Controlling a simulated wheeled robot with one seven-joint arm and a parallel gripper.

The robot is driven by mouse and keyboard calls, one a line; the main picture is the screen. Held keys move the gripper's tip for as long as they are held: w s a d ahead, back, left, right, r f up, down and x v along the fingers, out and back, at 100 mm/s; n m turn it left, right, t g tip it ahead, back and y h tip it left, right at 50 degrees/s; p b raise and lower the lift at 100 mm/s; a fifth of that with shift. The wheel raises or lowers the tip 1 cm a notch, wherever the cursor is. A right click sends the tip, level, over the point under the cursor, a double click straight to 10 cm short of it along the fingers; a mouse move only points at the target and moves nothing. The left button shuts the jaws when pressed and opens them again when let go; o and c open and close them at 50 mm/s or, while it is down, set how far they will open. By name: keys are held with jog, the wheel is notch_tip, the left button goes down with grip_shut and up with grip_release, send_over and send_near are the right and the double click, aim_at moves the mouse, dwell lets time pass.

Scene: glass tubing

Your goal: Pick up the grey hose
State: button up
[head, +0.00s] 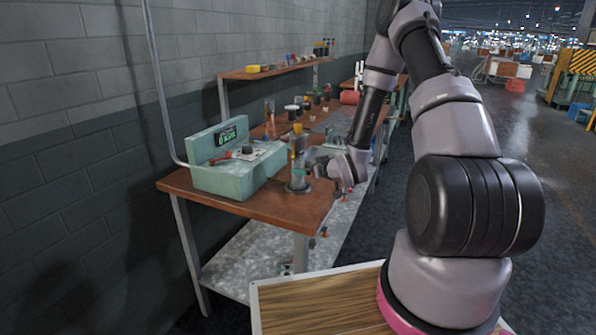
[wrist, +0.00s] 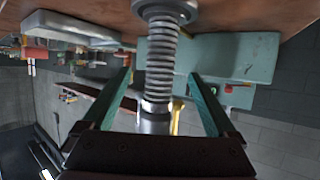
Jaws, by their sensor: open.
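The grey hose (wrist: 160,62) is a ribbed upright tube on a round metal base; the wrist view shows it upside down. It stands near the front corner of the brown tabletop, and its lower part shows in the head view (head: 298,182). My gripper (wrist: 160,76) is open, with one green finger on each side of the hose in the wrist view. Gaps show between both fingers and the hose. Whether the hose is fully between the fingers in depth, I cannot tell. In the head view my gripper (head: 305,170) is at the hose's right side, partly covering it.
A teal box (head: 225,182) with tools on top stands just left of the hose. The brown workbench (head: 270,208) carries several small items farther back, below a raised shelf (head: 270,70). A block wall lies left; open floor (head: 510,130) lies right.

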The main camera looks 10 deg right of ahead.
jog(key=x, duration=1)
jog(key=shift+s+f, duration=0.15)
jog(key=shift+f, duration=0.1)
jog(key=shift+a+r, duration=0.1)
grip_shut()
